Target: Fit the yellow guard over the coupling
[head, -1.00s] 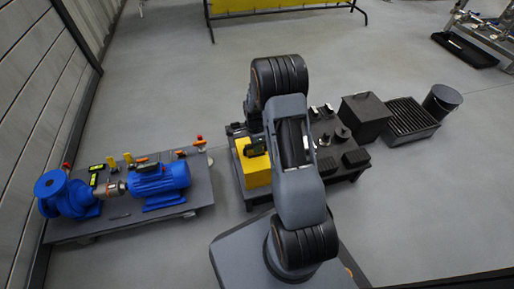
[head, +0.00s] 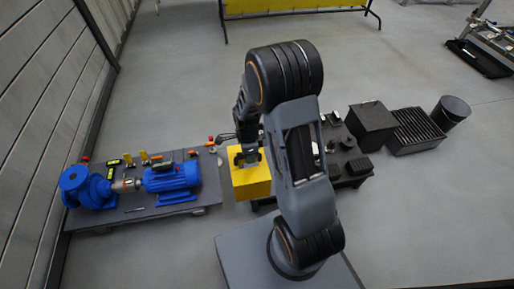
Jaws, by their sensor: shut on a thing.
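The yellow guard (head: 250,182) is a yellow box shape just left of my arm, near the left edge of the dark bench. My gripper (head: 247,160) is shut on it from above, and the fingertips are partly hidden against its top. I cannot tell how high the guard is held.
The pump and motor stand on a grey skid (head: 160,207), with several small yellow and red-orange items along its back edge. The dark bench (head: 350,180) carries several small dark parts. A black box (head: 371,124), a ribbed crate (head: 415,131) and a dark bin (head: 450,112) stand right.

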